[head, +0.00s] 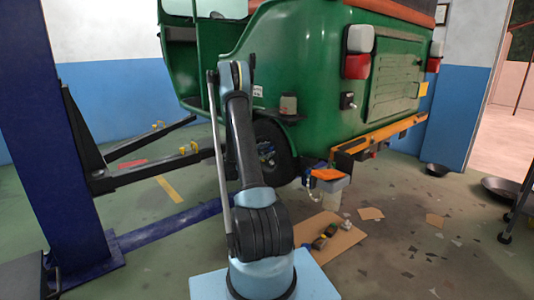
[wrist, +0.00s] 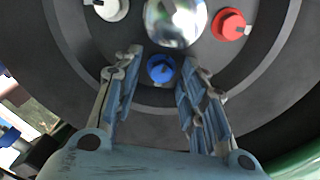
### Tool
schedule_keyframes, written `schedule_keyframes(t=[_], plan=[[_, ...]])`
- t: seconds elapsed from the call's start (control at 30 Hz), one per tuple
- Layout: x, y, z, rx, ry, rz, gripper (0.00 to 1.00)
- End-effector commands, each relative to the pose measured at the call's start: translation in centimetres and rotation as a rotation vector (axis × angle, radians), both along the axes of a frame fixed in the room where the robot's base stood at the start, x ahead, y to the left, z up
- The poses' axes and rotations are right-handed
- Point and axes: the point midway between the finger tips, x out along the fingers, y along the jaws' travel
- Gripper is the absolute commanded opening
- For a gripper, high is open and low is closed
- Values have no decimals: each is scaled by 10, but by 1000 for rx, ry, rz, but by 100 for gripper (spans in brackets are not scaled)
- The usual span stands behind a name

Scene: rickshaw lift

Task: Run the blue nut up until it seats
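The blue nut (wrist: 161,69) sits on the dark wheel face, low and near the centre of the wrist view. A shiny domed hub cap (wrist: 176,18) is just above it. My gripper (wrist: 161,75) is open, with one finger on each side of the blue nut. There is a visible gap between each finger and the nut. In the head view the wheel (head: 272,152) is under the green rickshaw (head: 320,65), and my arm reaches toward it. My fingertips and the blue nut are hidden there behind my arm.
A red nut (wrist: 229,24) and a white nut (wrist: 112,8) sit on the same wheel, right and left of the hub cap. In the head view a blue lift post (head: 60,130) stands left. A cardboard sheet (head: 330,243) with tools lies on the floor.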

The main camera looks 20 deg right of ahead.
Motion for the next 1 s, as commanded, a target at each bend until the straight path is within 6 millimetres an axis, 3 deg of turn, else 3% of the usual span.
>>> schedule_keyframes(t=[0.07, 0.1, 0.27, 0.67, 1.0], plan=[[0, 0, 0, 0, 0, 0, 38], [0, 0, 0, 0, 0, 0, 34], [0, 0, 0, 0, 0, 0, 0], [-1, -1, 0, 15, -38, -2, 0], [-2, -1, -1, 86, -234, -2, 0]])
